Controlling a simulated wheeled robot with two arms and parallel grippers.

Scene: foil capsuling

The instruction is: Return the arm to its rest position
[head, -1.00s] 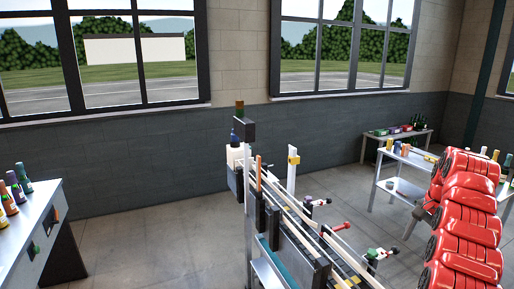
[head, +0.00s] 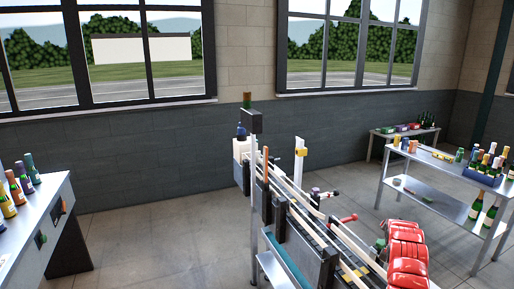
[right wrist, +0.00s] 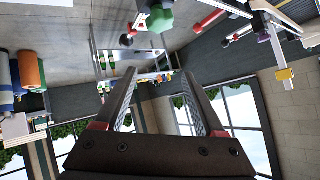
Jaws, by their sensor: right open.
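My right arm (head: 408,255) is red and shows at the lower right of the head view, folded low beside the conveyor line. Its gripper is hard to make out there. In the right wrist view my right gripper (right wrist: 158,80) has its two dark fingers apart, with nothing between them. The picture is upside down in that view, with windows at the bottom. My left arm and gripper are not in view.
The conveyor line (head: 318,232) with rails and posts runs beside my right arm. A steel table (head: 450,170) with bottles stands at the right. A bench (head: 37,213) with several foil-topped bottles is at the left. Open floor lies between bench and conveyor.

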